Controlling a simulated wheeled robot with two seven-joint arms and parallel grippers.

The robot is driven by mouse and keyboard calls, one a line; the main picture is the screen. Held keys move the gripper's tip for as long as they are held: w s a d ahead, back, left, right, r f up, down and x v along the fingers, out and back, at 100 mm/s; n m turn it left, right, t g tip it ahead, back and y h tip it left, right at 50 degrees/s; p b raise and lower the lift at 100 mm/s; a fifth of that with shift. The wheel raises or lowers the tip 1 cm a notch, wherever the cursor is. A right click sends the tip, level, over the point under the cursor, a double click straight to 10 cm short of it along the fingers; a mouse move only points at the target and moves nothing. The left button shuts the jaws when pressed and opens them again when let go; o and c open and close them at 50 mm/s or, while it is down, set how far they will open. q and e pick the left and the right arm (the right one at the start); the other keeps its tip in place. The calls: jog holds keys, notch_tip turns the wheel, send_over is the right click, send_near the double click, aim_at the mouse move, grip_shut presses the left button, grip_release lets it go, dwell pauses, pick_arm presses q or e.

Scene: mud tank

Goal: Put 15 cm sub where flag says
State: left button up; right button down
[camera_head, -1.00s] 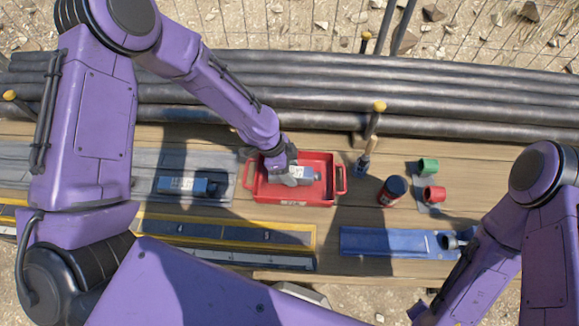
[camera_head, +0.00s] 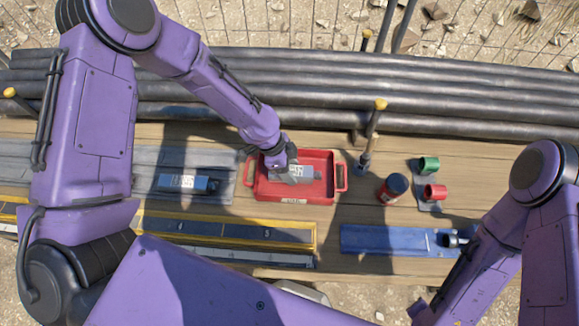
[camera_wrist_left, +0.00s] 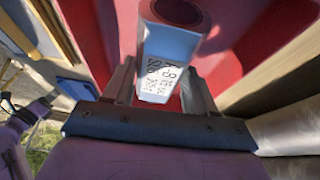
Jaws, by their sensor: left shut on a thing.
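A blue-grey block-like sub with a white printed label (camera_head: 304,172) is in the red tray (camera_head: 290,200), or just above its floor; I cannot tell which. My left gripper (camera_head: 292,174) is shut on it. In the left wrist view the pale labelled sub (camera_wrist_left: 165,65) sits between the two fingers (camera_wrist_left: 160,85), its dark print partly readable as "SUB", with a round dark end facing up. Another blue sub with a white label (camera_head: 187,184) lies on the grey mat at left. I cannot make out a flag.
A yellow-edged numbered strip (camera_head: 230,243) and a blue mat (camera_head: 385,240) lie along the front. A dark can (camera_head: 392,189), a green cylinder (camera_head: 428,164), a red cylinder (camera_head: 434,192) and a brush-like tool (camera_head: 366,160) stand right of the tray. Long pipes (camera_head: 300,95) lie behind.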

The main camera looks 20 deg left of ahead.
pick_arm(q)
jog(key=o, duration=1.6)
notch_tip(320, 180, up, 7)
jog(key=p, duration=0.6)
jog(key=shift+r, duration=0.1)
